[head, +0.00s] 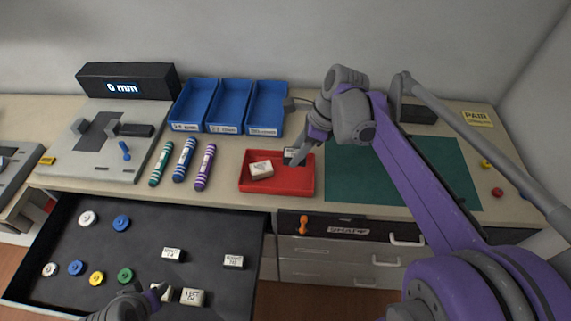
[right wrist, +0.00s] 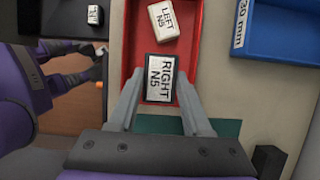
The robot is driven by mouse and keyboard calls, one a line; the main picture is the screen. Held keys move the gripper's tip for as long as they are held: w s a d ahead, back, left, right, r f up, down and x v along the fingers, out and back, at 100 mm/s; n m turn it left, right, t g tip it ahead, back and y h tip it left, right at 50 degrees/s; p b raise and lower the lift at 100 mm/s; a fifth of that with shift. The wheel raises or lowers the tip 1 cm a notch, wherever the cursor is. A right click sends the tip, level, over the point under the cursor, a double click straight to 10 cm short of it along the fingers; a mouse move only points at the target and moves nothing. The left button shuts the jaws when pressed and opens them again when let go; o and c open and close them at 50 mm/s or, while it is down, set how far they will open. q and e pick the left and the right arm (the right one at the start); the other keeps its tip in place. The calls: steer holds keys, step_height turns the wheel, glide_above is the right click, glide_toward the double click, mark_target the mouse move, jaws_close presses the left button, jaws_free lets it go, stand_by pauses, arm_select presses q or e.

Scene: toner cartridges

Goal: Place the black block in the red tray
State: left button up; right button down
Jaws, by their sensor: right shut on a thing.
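The black block, labelled RIGHT N5 (right wrist: 159,78), is between the fingers of my right gripper (right wrist: 158,100), which is shut on it. In the head view the block (head: 290,152) is partly hidden by my right gripper (head: 300,158), over the back right of the red tray (head: 300,185). Whether it touches the tray floor, I cannot tell. A white block labelled LEFT N5 (head: 261,170) lies in the tray's left part. My left gripper (head: 155,297) is low over the open drawer beside a white block; its fingers look apart in the right wrist view (right wrist: 98,62).
The open black drawer (head: 200,222) holds several coloured discs and labelled blocks. Three blue bins (head: 229,103) stand behind the tray. Several striped cylinders (head: 185,160) lie left of it. A green mat (head: 440,165) lies to the right, mostly clear.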

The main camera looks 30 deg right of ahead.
mark_target(291, 176)
step_height(291, 176, down, 3)
steer(key=shift+s+r, duration=0.1)
steer(key=shift+r, duration=0.1)
steer(key=shift+f, duration=2.25)
steer(key=shift+f+b, duration=0.2)
steer(key=shift+b, duration=0.1)
steer(key=shift+c, duration=1.7)
jaws_free()
steer(key=shift+r, duration=0.15)
steer(key=p+v, duration=0.1)
steer(key=v, duration=1.1)
